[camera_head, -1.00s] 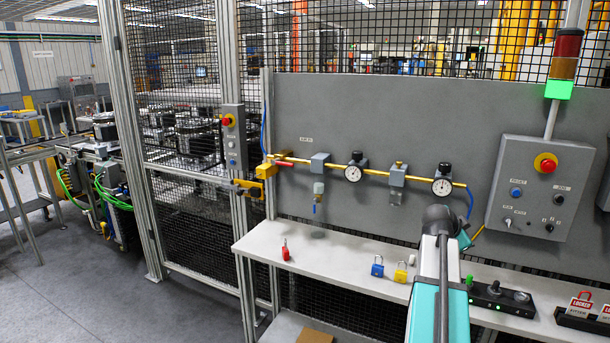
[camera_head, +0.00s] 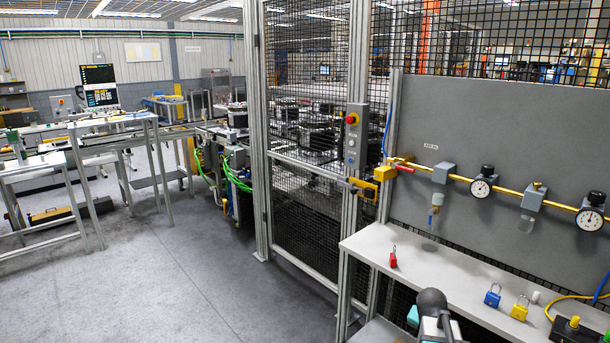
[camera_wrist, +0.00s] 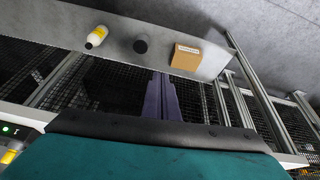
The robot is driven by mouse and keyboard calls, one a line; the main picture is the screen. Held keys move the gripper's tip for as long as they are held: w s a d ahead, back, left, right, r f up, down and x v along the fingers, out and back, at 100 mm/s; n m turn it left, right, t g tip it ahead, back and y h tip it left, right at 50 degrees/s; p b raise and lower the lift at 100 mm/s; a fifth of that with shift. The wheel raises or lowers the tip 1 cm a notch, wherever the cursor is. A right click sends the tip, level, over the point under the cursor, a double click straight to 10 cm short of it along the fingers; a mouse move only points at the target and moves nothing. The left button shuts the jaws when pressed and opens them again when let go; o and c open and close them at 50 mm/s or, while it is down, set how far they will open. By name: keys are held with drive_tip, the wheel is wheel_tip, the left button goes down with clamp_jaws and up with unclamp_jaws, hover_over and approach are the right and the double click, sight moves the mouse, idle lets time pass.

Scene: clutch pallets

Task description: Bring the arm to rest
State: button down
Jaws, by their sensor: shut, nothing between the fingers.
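My arm (camera_head: 434,312) shows at the bottom of the head view, with a dark rounded joint in front of the white bench (camera_head: 425,262). My gripper is not clear in the head view. In the wrist view my gripper (camera_wrist: 161,78) shows as two narrow purple-grey fingers, close together and empty. They point toward a grey shelf (camera_wrist: 120,30) that carries a yellow-and-white bottle (camera_wrist: 96,37), a dark round object (camera_wrist: 140,46) and a brown box (camera_wrist: 186,57). The fingers look apart from these things.
On the bench are a red padlock (camera_head: 393,259), a blue padlock (camera_head: 492,295) and a yellow padlock (camera_head: 520,309). A grey panel (camera_head: 500,125) with gauges stands behind. A mesh fence (camera_head: 300,200) is at the middle. Open floor (camera_head: 180,275) lies to the left.

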drive_tip(key=s+a+f+n+g+y, duration=0.1)
drive_tip(key=s+a+f+n, duration=0.3)
drive_tip(key=a, duration=0.5)
drive_tip(key=s+a+f+n+g+y, duration=0.1)
drive_tip(key=s+a+f+n, duration=0.15)
drive_tip(key=a+f, duration=0.4)
drive_tip(key=s+a+f+n+g+y, duration=0.1)
drive_tip(key=s+a+f+n+y, duration=0.15)
drive_tip(key=a, duration=0.75)
drive_tip(key=s+f+g+b, duration=0.5)
drive_tip(key=s+f+b, duration=0.5)
drive_tip(key=s+f, duration=1.6)
wheel_tip(320, 180, down, 2)
drive_tip(key=shift+f+g+h, duration=0.15)
drive_tip(key=shift+g+h, duration=0.15)
drive_tip(key=shift+h, duration=0.15)
